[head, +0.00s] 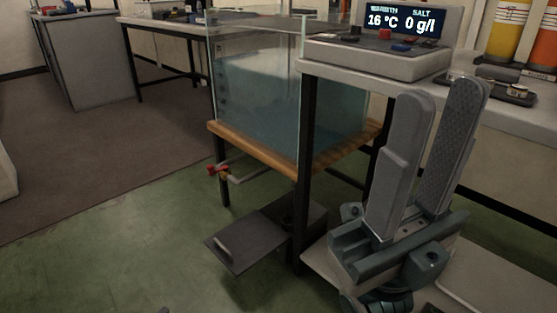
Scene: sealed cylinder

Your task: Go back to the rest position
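My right gripper (441,92) stands at the right of the head view with its two long grey fingers pointing up. The fingers are apart and nothing shows between them, so it is open and empty. It appears in front of the bench with the display unit (375,62); I see no contact with it.
A glass water tank (262,95) rests on a wooden-topped stand (262,150), with a red-handled tap (217,170) below. A dark box with a flap (245,243) lies on the floor. Green floor (110,250) at the left is clear. Orange and yellow cylinders (507,28) stand at the back right.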

